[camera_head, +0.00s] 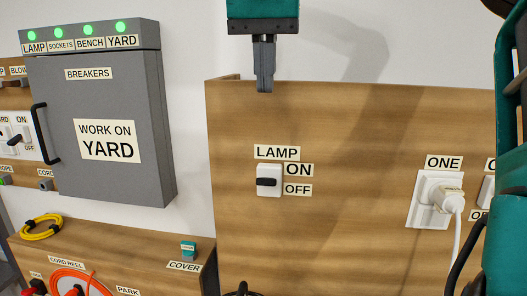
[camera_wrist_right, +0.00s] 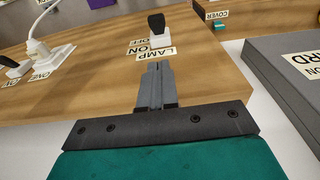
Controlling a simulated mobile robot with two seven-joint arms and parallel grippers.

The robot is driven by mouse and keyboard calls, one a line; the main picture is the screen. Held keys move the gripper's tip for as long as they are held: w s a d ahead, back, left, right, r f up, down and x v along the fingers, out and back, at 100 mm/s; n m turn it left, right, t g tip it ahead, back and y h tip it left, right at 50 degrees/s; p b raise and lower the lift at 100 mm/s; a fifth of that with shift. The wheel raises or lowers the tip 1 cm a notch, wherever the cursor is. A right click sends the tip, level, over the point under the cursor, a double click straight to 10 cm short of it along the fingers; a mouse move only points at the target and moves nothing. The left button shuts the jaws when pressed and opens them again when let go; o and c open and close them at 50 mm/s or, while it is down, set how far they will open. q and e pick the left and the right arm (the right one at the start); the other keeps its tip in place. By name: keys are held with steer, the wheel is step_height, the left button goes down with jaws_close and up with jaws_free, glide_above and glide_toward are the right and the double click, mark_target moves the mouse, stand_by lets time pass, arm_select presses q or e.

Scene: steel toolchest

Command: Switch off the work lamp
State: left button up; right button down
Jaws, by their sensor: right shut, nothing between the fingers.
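The lamp switch (camera_head: 269,192) is a white plate with a black lever, mounted on the wooden panel under the LAMP label (camera_head: 277,152). The ON label (camera_head: 299,170) is at its upper right and the OFF label (camera_head: 298,189) at its lower right. In the right wrist view, the shut fingers (camera_wrist_right: 157,70) point toward the switch's black lever (camera_wrist_right: 156,23). My left gripper is not in view. No lamp is seen.
A grey breaker box (camera_head: 110,110) with several green lights stands at the left. A socket plate (camera_head: 427,200) with a white plug and cord is right of the switch. An orange cord reel (camera_head: 80,276) is at lower left. The panel around the switch is clear.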

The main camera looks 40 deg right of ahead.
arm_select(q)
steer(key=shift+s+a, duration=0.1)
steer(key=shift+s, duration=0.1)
arm_select(e)
steer(key=shift+s+a, duration=0.1)
steer(key=b, duration=0.2)
glide_above(266, 178)
step_height(266, 178, down, 9)
steer(key=shift+s+a+f, duration=0.1)
steer(key=shift+s+f, duration=0.05)
steer(key=f, duration=0.3)
steer(key=shift+s+a+f, duration=0.15)
steer(key=shift+s+a, duration=0.15)
steer(key=shift+a, duration=0.1)
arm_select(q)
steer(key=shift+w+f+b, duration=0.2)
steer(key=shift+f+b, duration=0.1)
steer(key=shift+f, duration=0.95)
arm_select(e)
steer(key=shift+s+a+f, duration=0.15)
steer(key=shift+a+f, duration=0.05)
steer(key=shift+f, duration=0.25)
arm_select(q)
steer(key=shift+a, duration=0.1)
